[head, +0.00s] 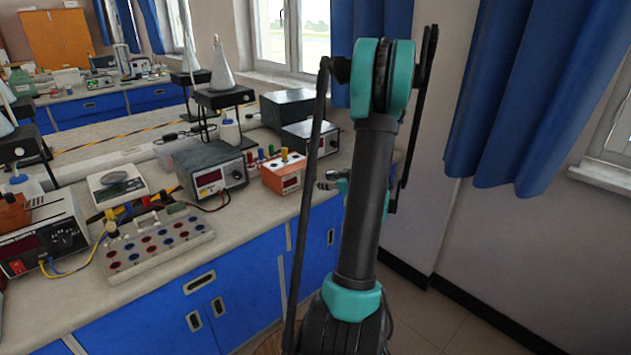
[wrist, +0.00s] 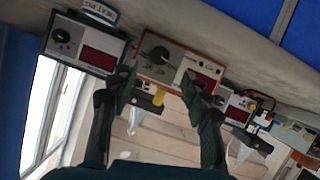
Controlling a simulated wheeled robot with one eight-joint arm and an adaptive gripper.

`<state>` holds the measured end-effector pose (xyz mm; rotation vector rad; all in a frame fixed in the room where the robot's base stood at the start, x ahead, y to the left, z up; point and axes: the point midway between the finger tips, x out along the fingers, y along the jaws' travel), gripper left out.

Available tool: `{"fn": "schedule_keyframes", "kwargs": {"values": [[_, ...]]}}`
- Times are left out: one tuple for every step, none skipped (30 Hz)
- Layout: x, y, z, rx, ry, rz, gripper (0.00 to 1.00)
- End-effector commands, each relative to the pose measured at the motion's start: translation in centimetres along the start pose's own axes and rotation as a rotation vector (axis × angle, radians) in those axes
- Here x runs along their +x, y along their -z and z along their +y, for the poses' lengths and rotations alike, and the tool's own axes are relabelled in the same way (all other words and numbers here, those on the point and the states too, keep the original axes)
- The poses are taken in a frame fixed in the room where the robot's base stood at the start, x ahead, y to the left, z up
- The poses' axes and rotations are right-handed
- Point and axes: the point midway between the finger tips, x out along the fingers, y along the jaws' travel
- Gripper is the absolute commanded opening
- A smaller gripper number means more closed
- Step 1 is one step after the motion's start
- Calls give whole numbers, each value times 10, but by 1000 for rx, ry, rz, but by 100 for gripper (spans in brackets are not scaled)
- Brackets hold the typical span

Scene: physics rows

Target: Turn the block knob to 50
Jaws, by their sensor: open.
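An orange-rimmed box (wrist: 180,62) with a pale front is in the middle of the wrist view, which sees it turned over. Its front bears a round black knob (wrist: 160,54) and a dark red display (wrist: 203,78). I cannot read the knob's marks or any name on the box. An orange box (head: 283,176) with a yellow peg on top stands on the bench in the head view. My gripper (wrist: 160,79) is open and empty, its two dark green fingers apart in front of the box, not touching the knob. In the head view my arm mostly hides the gripper.
A dark instrument (wrist: 85,45) with its own knob and display stands beside the orange box, and a grey one (wrist: 236,108) on its other side. Close neighbours leave little side room. A socket board (head: 158,243) and wires lie further left on the bench (head: 240,225).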

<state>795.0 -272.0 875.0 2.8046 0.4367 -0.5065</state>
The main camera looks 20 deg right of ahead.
Motion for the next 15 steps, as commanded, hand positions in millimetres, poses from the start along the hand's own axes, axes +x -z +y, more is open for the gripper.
{"fn": "schedule_keyframes", "kwargs": {"values": [[11, 0, -1, -1, 4, 0, 48], [17, 0, -1, -1, 3, 0, 48], [25, 0, -1, -1, 3, 0, 48], [31, 0, -1, -1, 3, 0, 48], [36, 0, -1, -1, 3, 0, 48], [44, 0, -1, -1, 3, 0, 48], [48, 0, -1, -1, 2, 0, 48], [53, 0, -1, 0, 3, 0, 48], [58, 0, -1, 0, 3, 0, 48], [62, 0, -1, 0, 3, 0, 48], [66, 0, 0, 0, 2, 0, 48], [70, 0, 0, 0, 1, 0, 48], [72, 0, 0, 0, 1, -1, 48], [74, 0, 0, 0, 1, -1, 48], [77, 0, 0, 0, 1, -1, 48]]}}
